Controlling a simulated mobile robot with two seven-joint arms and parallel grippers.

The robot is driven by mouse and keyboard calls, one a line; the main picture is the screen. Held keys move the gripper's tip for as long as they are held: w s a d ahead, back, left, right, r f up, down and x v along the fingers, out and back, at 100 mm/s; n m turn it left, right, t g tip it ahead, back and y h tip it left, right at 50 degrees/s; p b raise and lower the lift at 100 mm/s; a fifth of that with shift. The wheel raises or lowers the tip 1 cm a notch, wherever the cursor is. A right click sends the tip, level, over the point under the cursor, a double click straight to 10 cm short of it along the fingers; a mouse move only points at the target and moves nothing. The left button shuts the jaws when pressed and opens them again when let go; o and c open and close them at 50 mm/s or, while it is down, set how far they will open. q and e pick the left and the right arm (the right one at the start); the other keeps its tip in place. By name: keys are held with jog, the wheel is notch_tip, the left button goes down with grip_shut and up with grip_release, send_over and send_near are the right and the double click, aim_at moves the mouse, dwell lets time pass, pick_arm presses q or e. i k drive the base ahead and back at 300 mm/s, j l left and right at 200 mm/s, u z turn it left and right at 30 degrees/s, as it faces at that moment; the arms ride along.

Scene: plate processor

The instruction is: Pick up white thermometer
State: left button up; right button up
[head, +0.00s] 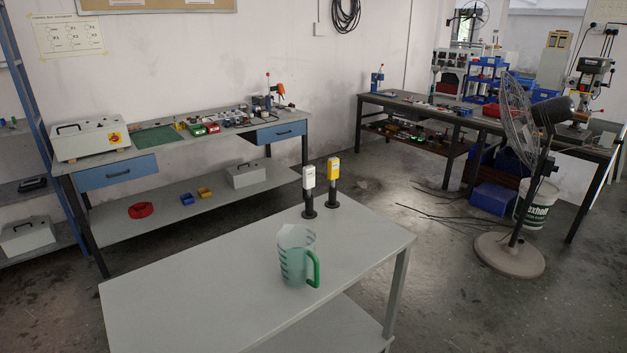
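The white thermometer (308,179) stands upright on a black stem with a round dark base, near the far end of the grey table (200,290). A similar yellow device (333,169) on its own black stand is just to its right and slightly farther back. A clear measuring jug (294,256) with a green handle stands on the table in front of the white thermometer. Neither of my grippers shows in the head view.
A workbench (150,176) with a grey toolbox (89,138) and small parts stands along the back wall. A pedestal fan (512,255) stands on the floor to the right. The table's left and front surface is bare.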

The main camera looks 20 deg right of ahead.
aim_at(308, 171)
jog(key=i+l, duration=0.1)
jog(key=l, duration=0.5)
jog(key=i+l, duration=0.1)
jog(key=l, duration=0.55)
jog(key=i+l+u, duration=0.1)
jog(key=l, duration=0.5)
jog(key=i+l, duration=0.15)
jog(key=l, duration=1.1)
jog(key=i+l, duration=0.15)
jog(key=l, duration=0.5)
jog(key=j+u, duration=0.05)
